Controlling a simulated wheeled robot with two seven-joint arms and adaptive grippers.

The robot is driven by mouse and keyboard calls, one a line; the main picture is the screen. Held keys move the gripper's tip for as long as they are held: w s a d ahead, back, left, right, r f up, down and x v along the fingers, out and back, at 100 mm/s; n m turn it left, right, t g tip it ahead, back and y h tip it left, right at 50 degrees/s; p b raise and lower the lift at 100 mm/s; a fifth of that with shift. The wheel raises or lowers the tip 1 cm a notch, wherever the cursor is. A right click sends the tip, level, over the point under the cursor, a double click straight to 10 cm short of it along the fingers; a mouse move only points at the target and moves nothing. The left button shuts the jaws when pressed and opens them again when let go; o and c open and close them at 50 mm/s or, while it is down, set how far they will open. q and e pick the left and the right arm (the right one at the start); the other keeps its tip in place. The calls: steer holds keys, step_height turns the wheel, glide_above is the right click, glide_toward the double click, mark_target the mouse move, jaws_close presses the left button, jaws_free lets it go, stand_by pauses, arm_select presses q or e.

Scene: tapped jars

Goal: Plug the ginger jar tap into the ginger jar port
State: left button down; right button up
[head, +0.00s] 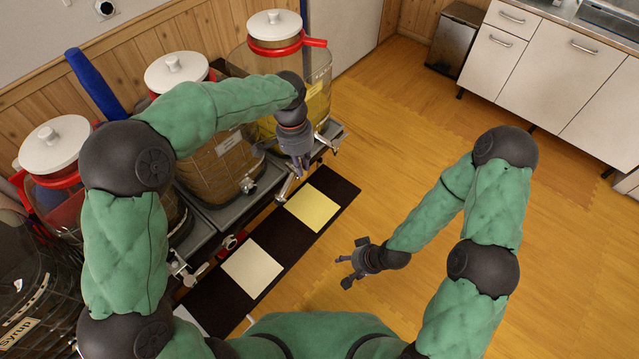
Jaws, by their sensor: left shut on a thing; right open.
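My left gripper (298,166) is shut on a small metal tap (287,187), in front of the jars' stand. The gripper hides part of the tap. A jar with yellow liquid (318,100) stands at the back right of the row. The brown-filled jar (222,165) beside it has a label too small to read. I cannot read which jar is the ginger jar, and its port is not clearly visible. My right gripper (352,265) is open and empty, low over the floor on the right of the mat.
Another white-lidded jar (55,145) and a dark jar labelled Syrup (18,315) stand at the left. The grey stand (205,215) carries the jars. A checkered mat (313,206) lies in front. Wooden floor (420,120) is free to the right, up to white cabinets (505,50).

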steer(key=w+r+t+y, duration=0.1)
steer(key=w+r+t, duration=0.1)
steer(key=w+r, duration=0.35)
steer(key=n+t+y, duration=0.3)
steer(key=n+y, duration=0.1)
steer(key=y, duration=0.4)
glide_toward(295, 180)
steer(key=x, duration=1.1)
steer(key=shift+w+f, duration=0.1)
steer(key=shift+w, duration=0.05)
steer(key=c, duration=1.2)
arm_select(q)
steer(key=c, duration=1.2)
jaws_free()
arm_select(e)
jaws_close()
